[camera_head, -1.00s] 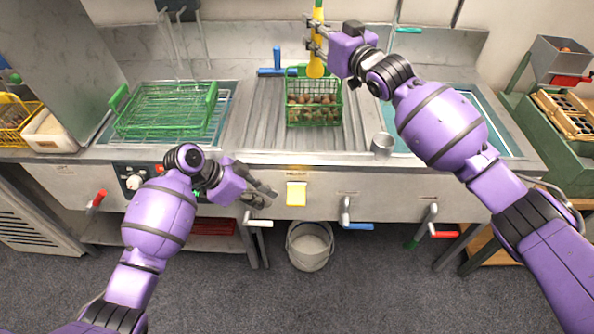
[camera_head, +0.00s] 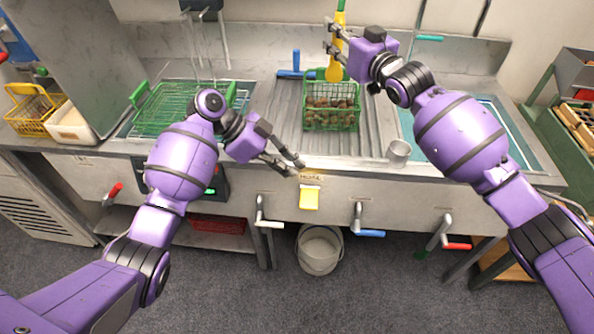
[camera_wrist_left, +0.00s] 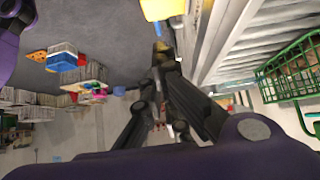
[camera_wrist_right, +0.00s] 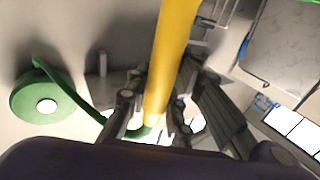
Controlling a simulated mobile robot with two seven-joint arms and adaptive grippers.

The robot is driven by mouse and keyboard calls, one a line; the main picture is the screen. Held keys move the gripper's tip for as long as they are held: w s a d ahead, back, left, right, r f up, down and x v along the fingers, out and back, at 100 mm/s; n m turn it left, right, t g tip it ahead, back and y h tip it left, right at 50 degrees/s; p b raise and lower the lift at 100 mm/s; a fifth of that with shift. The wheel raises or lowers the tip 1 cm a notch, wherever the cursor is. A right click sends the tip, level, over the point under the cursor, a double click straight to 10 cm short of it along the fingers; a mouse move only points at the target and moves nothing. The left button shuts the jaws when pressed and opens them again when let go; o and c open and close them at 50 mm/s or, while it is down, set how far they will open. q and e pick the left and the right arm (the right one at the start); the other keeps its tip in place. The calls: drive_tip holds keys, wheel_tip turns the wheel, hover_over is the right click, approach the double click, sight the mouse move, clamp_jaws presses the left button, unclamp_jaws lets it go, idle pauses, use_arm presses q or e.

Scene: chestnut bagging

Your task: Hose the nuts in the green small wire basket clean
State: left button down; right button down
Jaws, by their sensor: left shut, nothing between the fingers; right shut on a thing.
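The green small wire basket (camera_head: 331,120) stands upright on the ribbed metal drainboard, with several brown nuts (camera_head: 330,103) inside. My right gripper (camera_head: 331,35) is shut on the yellow hose nozzle (camera_head: 335,68), held upright with its lower end just above the basket's back rim. The yellow nozzle (camera_wrist_right: 172,60) also shows between the fingers in the right wrist view. No water shows coming from it. My left gripper (camera_head: 298,167) is shut and empty at the counter's front edge, just above the yellow tag (camera_head: 310,197). The left wrist view shows part of a green wire basket (camera_wrist_left: 290,65).
A larger green wire basket (camera_head: 165,112) sits over the left basin. A metal cup (camera_head: 399,152) stands right of the drainboard. A blue-handled tool (camera_head: 296,62) lies behind the small basket. Levers hang on the front, including a blue-handled one (camera_head: 369,233). A bucket (camera_head: 319,250) stands below.

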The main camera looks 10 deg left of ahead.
use_arm(q)
hover_over(310, 204)
drive_tip(key=f, duration=0.5)
drive_tip(key=shift+a+f, duration=0.1)
drive_tip(key=shift+a, duration=0.15)
drive_tip(key=f, duration=0.3)
drive_tip(key=shift+d+f, duration=0.2)
drive_tip(key=shift+f, duration=0.6)
